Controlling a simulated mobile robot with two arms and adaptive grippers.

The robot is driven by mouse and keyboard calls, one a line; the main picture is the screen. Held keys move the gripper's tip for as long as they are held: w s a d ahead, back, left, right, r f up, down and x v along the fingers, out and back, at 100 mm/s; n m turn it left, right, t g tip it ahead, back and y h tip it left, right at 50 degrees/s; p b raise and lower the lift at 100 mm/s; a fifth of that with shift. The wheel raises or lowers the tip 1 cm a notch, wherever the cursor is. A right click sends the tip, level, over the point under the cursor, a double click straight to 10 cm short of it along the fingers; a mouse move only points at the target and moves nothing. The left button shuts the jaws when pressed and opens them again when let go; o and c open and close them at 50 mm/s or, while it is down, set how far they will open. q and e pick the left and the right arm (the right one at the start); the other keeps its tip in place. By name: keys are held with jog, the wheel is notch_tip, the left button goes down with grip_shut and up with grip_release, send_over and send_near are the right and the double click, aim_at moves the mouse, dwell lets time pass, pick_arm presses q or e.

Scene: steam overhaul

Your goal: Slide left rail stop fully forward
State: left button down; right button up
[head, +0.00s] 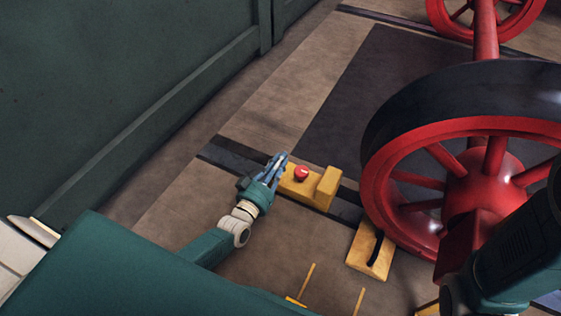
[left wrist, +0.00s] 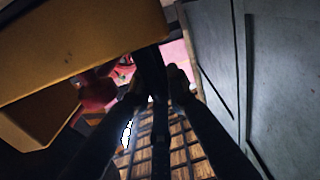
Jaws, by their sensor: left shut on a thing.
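The left rail stop (head: 316,192) is a yellow block with a raised right end and a red knob (head: 301,173) on top. It sits on the dark rail strip (head: 228,158), to the left of the big wheel. My left gripper (head: 277,166) is at the block's left end, its blue fingers shut on it. In the left wrist view the yellow block (left wrist: 75,45) fills the upper left, with the red knob (left wrist: 98,90) beside the dark fingers (left wrist: 158,88). The exact contact is dark and hard to see there. My right gripper is not visible.
A big red wheel (head: 483,180) with a dark rim stands right of the stop. A yellow wedge with a black handle (head: 366,252) lies at its foot. Yellow floor marks (head: 306,283) are nearer. A green wall (head: 120,90) runs along the left; floor between is clear.

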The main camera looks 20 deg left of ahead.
pick_arm(q)
jog(key=shift+d+r, duration=0.2)
jog(key=shift+d, duration=0.1)
jog(key=c, duration=1.8)
grip_release()
jog(key=shift+o, duration=0.2)
jog(key=shift+a+f, duration=0.1)
jog(key=shift+s, duration=0.25)
jog(key=s, duration=1.1)
jog(key=shift+s+a, duration=0.25)
jog(key=shift+a, duration=0.2)
jog(key=shift+s, duration=0.1)
